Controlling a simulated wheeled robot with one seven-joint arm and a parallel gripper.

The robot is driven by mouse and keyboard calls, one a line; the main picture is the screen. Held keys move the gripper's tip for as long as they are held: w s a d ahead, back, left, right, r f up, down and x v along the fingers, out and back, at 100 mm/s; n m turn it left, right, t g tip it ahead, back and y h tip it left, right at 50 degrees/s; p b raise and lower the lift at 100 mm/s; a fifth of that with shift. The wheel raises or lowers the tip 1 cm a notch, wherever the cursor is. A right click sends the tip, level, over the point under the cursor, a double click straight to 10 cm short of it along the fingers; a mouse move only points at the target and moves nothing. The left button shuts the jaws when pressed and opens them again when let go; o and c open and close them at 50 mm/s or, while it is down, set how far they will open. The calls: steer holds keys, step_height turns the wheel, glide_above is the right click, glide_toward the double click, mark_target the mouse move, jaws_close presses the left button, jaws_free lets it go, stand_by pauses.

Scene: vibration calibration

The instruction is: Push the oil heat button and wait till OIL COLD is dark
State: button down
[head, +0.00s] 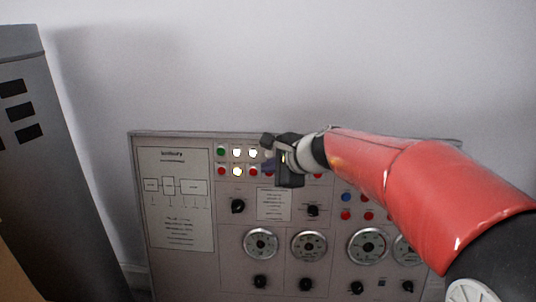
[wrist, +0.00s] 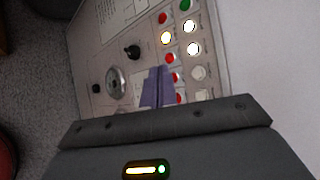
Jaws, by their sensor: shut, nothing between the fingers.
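The control panel (head: 180,255) stands upright against the wall, with buttons and lamps in its upper part. Two white lamps (head: 245,153) and a yellowish lamp (head: 238,170) are lit; they also show in the wrist view (wrist: 192,38). Labels are too small to read, so I cannot tell which is the oil heat button or OIL COLD. My gripper (head: 268,160) is shut and empty at the button rows, right of the lit lamps. In the wrist view its purple fingers (wrist: 156,88) point at the panel beside red buttons (wrist: 176,78); I cannot tell whether they touch one.
Round gauges (head: 261,244) and black knobs (head: 238,206) fill the lower panel. A diagram sheet (head: 175,200) is at its left. A grey cabinet (head: 60,170) stands further left. My red arm covers the panel's upper right. The wall above is clear.

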steer(key=w+f+p, duration=0.1)
steer(key=w, duration=0.7)
steer(key=shift+w+d+f, duration=0.15)
steer(key=shift+w+f, duration=0.15)
steer(key=shift+f, duration=0.05)
stand_by(1.9)
steer(key=shift+w+f, duration=0.1)
steer(key=shift+w, duration=0.3)
steer(key=shift+w+p, duration=0.3)
steer(key=shift+w, duration=0.05)
stand_by(0.6)
steer(key=shift+s, duration=0.75)
steer(key=shift+s+r+b, duration=0.2)
steer(key=shift+s+b, duration=0.05)
steer(key=shift+s, duration=0.55)
steer(key=shift+s+r+b, duration=0.2)
steer(key=shift+s+b, duration=0.05)
steer(key=shift+s, duration=0.6)
steer(key=shift+s+r+b, duration=0.2)
steer(key=shift+s+b, duration=0.05)
steer(key=shift+s, duration=0.55)
